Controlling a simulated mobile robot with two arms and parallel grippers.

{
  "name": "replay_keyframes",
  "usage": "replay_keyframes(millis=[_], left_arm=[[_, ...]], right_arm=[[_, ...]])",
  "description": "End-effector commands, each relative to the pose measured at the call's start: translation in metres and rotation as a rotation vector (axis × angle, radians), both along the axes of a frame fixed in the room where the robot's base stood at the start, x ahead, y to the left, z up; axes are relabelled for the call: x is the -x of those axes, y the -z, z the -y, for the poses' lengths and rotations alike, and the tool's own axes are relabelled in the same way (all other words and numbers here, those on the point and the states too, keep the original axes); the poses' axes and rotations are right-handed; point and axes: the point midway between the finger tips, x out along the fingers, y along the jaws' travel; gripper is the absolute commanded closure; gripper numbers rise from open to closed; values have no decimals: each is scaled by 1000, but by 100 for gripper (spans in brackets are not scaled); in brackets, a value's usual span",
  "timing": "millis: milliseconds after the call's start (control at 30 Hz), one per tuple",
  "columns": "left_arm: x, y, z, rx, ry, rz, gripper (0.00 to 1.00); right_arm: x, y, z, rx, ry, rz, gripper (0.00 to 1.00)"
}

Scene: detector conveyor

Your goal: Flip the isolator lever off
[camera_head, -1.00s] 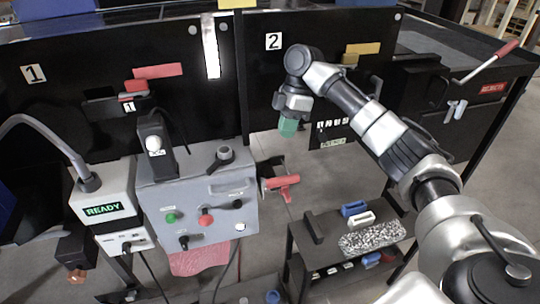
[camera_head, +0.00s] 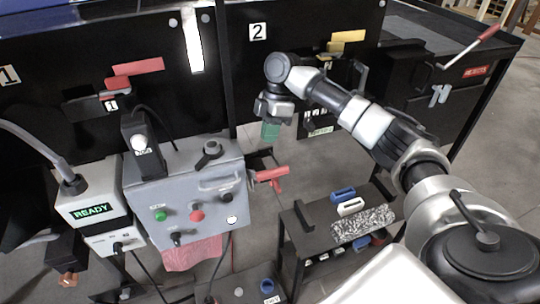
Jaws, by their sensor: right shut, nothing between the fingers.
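A red lever handle (camera_head: 271,177) sticks out from the right side of the grey control box (camera_head: 180,185). It looks like the isolator lever, but no label on it can be read. My right gripper (camera_head: 270,132) points down with green fingertips, shut and empty. In the picture it is just above the red handle, apart from it, in front of the black panel marked 2 (camera_head: 300,60). My left gripper is not in view.
A box with a green READY screen (camera_head: 91,211) stands left of the control box. A low black table (camera_head: 305,245) carries blue and white blocks and a speckled pad. A red-handled lever (camera_head: 488,32) stands at the REJECTS bin, top right. Cables hang below the control box.

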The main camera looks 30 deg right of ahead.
Motion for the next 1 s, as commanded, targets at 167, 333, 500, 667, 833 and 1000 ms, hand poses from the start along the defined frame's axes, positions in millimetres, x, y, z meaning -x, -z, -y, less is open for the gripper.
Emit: replay_keyframes(millis=[167, 333, 500, 667, 833, 1000], left_arm=[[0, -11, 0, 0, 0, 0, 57], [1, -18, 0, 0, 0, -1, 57], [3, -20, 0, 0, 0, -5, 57], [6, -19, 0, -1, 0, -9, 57], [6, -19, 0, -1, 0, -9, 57], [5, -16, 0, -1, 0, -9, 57]], right_arm=[[8, 32, -11, 2, 0, -4, 100], [21, 51, -13, 1, 0, -1, 100], [25, 60, -15, 0, 0, 0, 100], [26, 61, -15, 0, 0, 1, 100], [26, 61, -15, 0, 0, 1, 100], [23, 64, -15, 4, 0, 15, 100]])
